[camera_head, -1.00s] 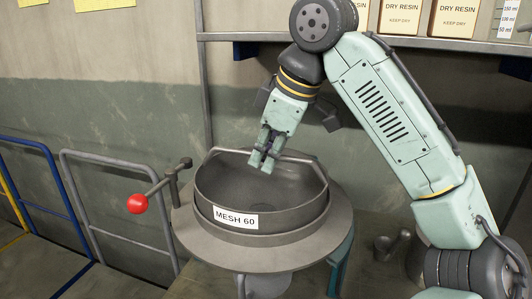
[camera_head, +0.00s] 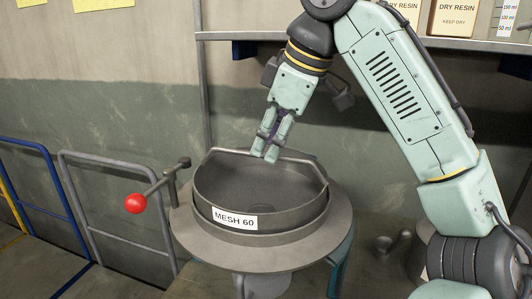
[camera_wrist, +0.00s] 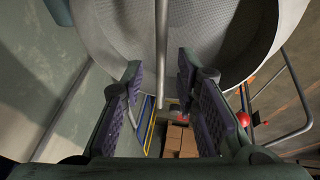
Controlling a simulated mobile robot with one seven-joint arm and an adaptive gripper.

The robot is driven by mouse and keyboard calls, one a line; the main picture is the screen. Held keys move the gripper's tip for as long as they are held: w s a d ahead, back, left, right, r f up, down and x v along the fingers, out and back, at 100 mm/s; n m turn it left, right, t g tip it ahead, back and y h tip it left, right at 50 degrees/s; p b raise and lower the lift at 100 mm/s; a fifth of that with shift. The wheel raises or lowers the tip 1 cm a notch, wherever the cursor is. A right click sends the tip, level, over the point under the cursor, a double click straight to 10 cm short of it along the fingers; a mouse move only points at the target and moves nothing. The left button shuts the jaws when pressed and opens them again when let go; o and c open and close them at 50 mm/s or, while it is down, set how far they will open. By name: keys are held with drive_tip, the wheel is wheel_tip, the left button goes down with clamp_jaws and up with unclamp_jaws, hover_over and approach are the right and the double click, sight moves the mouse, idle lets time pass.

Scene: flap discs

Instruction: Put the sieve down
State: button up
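The sieve (camera_head: 213,186) is a dark round pan with a "MESH 60" label and a bar handle across its top. It sits level on a round grey stand (camera_head: 325,238). The pale mesh (camera_wrist: 200,25) and the handle (camera_wrist: 162,50) show in the wrist view. My gripper (camera_head: 266,153) is pointed down at the rear part of the sieve, by the handle. In the wrist view my gripper (camera_wrist: 160,88) is open, with a wide gap between its purple-padded fingers. The handle bar lines up with that gap, and neither finger is seen pressing on it.
A lever with a red knob (camera_head: 136,204) sticks out left of the stand. Grey and blue rails (camera_head: 110,160) stand further left. A shelf with dry resin boxes (camera_head: 455,18) is at the upper right. A small grey scoop-like piece (camera_head: 384,243) lies right of the stand.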

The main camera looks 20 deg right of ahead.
drive_tip(key=v, duration=0.8)
drive_tip(key=shift+r, duration=0.2)
drive_tip(key=shift+s, duration=0.1)
drive_tip(key=shift+c, duration=0.6)
